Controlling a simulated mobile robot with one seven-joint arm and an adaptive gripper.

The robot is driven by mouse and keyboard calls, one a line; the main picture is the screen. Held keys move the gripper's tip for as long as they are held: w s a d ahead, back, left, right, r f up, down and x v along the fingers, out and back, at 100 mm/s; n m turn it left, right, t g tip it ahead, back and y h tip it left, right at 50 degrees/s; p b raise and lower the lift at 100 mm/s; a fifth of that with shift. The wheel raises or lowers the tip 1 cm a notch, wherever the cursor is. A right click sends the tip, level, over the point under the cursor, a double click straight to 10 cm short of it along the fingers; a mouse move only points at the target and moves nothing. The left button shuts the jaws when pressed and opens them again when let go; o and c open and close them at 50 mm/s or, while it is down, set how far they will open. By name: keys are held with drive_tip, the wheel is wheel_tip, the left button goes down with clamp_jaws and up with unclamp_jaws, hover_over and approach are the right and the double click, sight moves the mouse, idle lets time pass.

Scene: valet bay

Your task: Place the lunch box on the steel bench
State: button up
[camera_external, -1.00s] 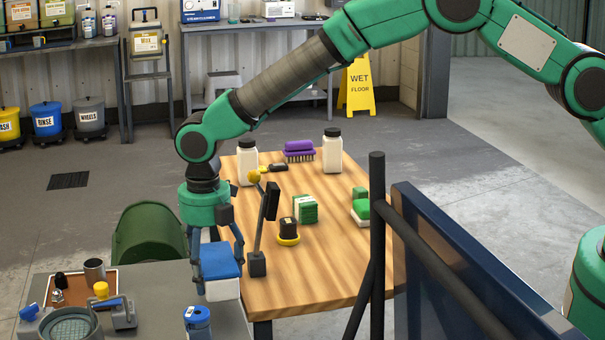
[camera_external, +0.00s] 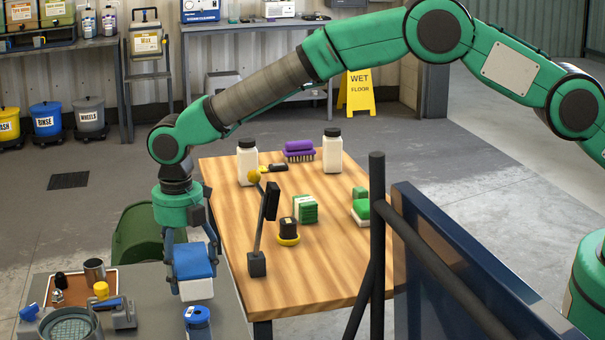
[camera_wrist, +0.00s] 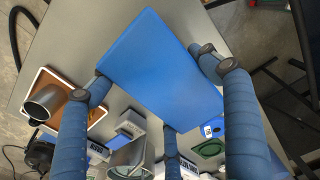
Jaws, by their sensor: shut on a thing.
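The lunch box (camera_external: 194,262) has a blue lid and a white lower part. My gripper (camera_external: 190,266) is shut on it and holds it over the grey steel bench (camera_external: 152,297) at the lower left of the external view. In the wrist view the blue lid of the lunch box (camera_wrist: 163,68) sits between the blue fingers of my gripper (camera_wrist: 155,85), with the grey steel bench (camera_wrist: 100,22) below. I cannot tell from these views how far its underside is above the bench top.
A wooden table (camera_external: 330,270) with bottles and brushes stands to the right. A green bin (camera_external: 133,238) is behind the bench.

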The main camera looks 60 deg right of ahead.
sight(184, 259)
drive_tip(key=shift+f+b, duration=0.45)
drive_tip(key=shift+f, duration=1.2)
drive_tip(key=shift+f, duration=0.1)
drive_tip(key=o, duration=1.5)
wheel_tip(184, 259, up, 12)
drive_tip(key=p, duration=0.2)
drive_tip(key=shift+p, duration=0.35)
